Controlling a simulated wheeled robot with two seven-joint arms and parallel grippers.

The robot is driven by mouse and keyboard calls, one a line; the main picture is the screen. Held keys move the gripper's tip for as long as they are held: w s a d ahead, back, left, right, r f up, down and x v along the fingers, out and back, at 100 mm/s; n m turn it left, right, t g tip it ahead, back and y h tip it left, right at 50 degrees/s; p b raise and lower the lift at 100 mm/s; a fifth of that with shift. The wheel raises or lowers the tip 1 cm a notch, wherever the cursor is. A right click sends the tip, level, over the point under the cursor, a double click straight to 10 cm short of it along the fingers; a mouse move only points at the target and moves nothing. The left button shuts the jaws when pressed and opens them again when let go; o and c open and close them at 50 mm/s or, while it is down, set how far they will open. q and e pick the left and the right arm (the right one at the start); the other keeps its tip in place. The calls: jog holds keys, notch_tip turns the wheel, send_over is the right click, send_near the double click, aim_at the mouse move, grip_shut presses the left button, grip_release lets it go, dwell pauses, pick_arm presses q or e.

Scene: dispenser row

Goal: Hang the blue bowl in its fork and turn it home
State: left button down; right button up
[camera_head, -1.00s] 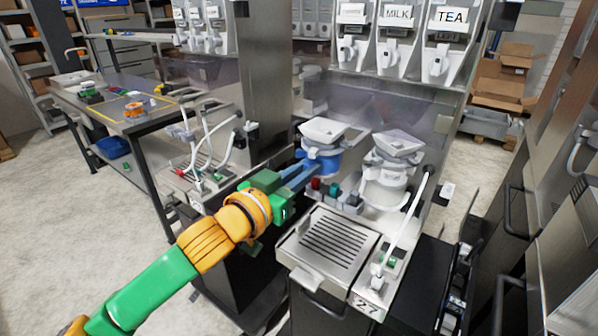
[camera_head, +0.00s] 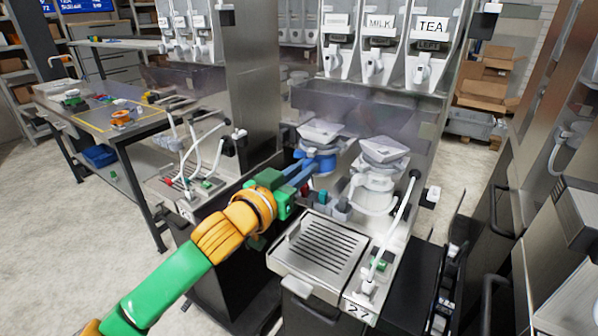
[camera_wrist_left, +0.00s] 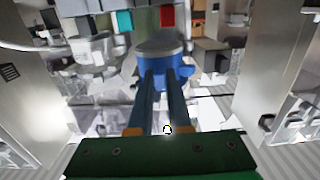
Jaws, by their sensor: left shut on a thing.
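The blue bowl (camera_head: 319,163) is at the left mixing station of the machine, under a white hopper-like top (camera_head: 320,132). It also shows in the left wrist view (camera_wrist_left: 180,75), straight ahead between my fingertips. My left gripper (camera_head: 303,172) reaches in from the left with its blue fingers shut on the bowl; the fingers also show in the left wrist view (camera_wrist_left: 160,88). The fork is hidden behind the bowl and fingers, so I cannot tell how the bowl sits in it. My right gripper is not in view.
A white mixing unit (camera_head: 378,178) stands right of the bowl. Coloured knobs (camera_head: 325,197) lie in front, above a slotted drip tray (camera_head: 320,245). A white hose (camera_head: 398,225) rises at the right. Dispensers labelled MILK and TEA (camera_head: 428,50) hang above.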

aim_at(314, 160)
pick_arm(q)
jog(key=shift+w+d, duration=0.25)
jog(key=shift+w, duration=0.05)
jog(key=shift+p+x, duration=0.45)
jog(key=shift+x, duration=1.05)
jog(key=shift+r, duration=0.15)
jog(key=shift+p, duration=0.3)
